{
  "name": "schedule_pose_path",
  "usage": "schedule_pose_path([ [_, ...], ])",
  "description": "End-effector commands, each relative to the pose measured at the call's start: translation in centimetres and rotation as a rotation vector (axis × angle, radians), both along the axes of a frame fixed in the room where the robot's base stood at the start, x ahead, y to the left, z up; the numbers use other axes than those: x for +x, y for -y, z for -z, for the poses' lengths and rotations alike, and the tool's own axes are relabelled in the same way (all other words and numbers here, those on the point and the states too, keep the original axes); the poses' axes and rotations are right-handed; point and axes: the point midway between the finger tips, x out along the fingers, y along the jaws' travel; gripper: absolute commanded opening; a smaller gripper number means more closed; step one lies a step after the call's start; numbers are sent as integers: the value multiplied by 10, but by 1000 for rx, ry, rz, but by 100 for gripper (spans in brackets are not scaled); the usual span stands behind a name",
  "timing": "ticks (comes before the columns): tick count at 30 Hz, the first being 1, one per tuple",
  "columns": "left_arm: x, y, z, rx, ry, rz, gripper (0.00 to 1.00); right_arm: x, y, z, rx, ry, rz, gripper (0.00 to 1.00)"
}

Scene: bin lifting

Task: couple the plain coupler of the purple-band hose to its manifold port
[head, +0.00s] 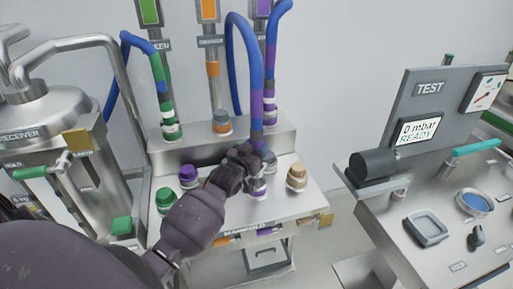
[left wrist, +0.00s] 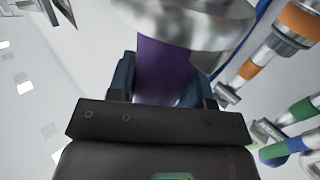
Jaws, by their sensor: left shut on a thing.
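My left gripper (head: 246,168) reaches over the manifold (head: 232,210) in the head view, shut on the purple-band hose (head: 247,75) near its lower end. The blue hose arches up from there. In the left wrist view the purple band (left wrist: 163,68) lies between the fingers (left wrist: 165,85), with the silver coupler (left wrist: 190,22) beyond it. Below the gripper a silver and purple part (head: 259,190) shows at a manifold port. The gripper hides most of this spot, and I cannot tell whether the coupler touches or sits on the port. My right gripper is not in view.
Other ports on the manifold are green (head: 165,199), purple (head: 188,175) and tan (head: 297,176). Behind stand a green-band hose (head: 166,110), an orange-band fitting (head: 220,120) and another purple-band hose (head: 270,85). The receiver (head: 45,125) is left, the test bench (head: 440,205) right.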

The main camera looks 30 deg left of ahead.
Motion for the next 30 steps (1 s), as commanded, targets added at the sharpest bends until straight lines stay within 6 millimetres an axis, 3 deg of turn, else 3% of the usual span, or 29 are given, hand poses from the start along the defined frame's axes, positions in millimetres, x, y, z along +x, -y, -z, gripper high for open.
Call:
schedule_pose_path([
  [30,0,0,30,0,2,1,14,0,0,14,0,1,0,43],
])
